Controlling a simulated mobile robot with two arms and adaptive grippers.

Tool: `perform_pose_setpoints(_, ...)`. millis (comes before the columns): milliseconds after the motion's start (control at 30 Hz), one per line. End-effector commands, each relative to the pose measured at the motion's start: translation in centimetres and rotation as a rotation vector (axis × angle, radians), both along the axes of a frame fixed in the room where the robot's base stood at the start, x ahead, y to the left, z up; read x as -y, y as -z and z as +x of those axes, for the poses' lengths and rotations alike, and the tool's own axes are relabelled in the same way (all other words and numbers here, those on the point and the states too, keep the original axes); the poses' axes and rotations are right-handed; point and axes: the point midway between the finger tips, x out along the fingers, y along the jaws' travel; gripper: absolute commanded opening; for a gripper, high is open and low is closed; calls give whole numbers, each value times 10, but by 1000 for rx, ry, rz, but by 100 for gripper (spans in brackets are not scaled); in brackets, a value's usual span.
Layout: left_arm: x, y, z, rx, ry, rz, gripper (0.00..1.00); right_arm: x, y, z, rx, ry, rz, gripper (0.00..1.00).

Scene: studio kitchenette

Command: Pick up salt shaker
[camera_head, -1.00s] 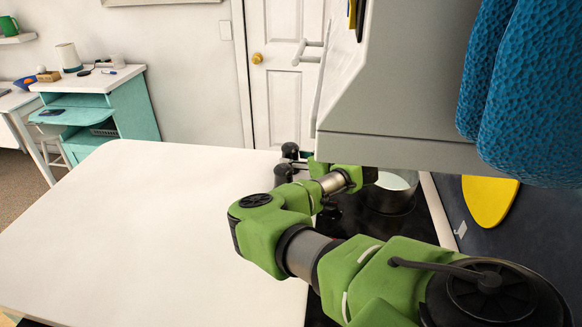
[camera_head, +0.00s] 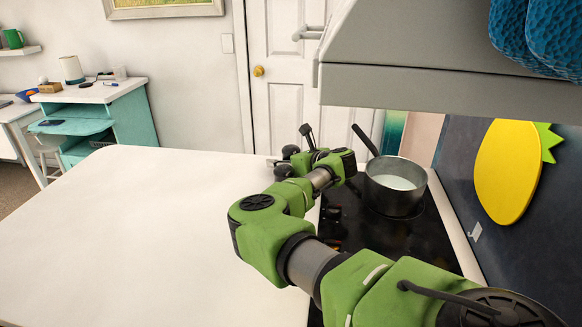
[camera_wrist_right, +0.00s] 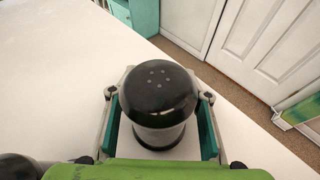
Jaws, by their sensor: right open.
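A shaker with a rounded black cap with several small holes (camera_wrist_right: 158,92) stands upright on the white counter in the right wrist view. I take it as the salt shaker; no label shows. My right gripper (camera_wrist_right: 160,128) is open, with one finger on each side of the shaker. I cannot tell if the fingers touch it. In the head view the right gripper (camera_head: 298,162) is small and partly hidden by my arm, by two dark caps, a farther one (camera_head: 290,151) and a nearer one (camera_head: 283,172). My left gripper is not in view.
A second dark rounded object (camera_wrist_right: 18,167) is cut off at the lower left of the wrist view. A pot of white liquid (camera_head: 396,187) stands on the black stove (camera_head: 400,235), under the grey hood (camera_head: 440,85). The white counter (camera_head: 130,225) is mostly clear.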

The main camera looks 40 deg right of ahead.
Motion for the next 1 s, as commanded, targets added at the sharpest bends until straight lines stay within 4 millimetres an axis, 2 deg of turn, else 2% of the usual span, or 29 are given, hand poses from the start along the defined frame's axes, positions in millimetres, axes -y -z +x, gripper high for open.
perform_pose_setpoints(100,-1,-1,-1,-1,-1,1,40,0,-1,0,0,0,0,45)
perform_pose_setpoints(133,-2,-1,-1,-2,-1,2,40,0,-1,0,0,0,0,40)
perform_pose_setpoints(267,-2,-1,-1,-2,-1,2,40,0,-1,0,0,0,0,6)
perform_pose_setpoints(367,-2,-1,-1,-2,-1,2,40,0,-1,-1,0,0,0,0)
perform_pose_setpoints(800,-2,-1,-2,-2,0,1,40,0,-1,-1,0,0,0,0)
perform_pose_setpoints(1000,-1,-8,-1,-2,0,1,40,-1,-8,2,1,0,0,0)
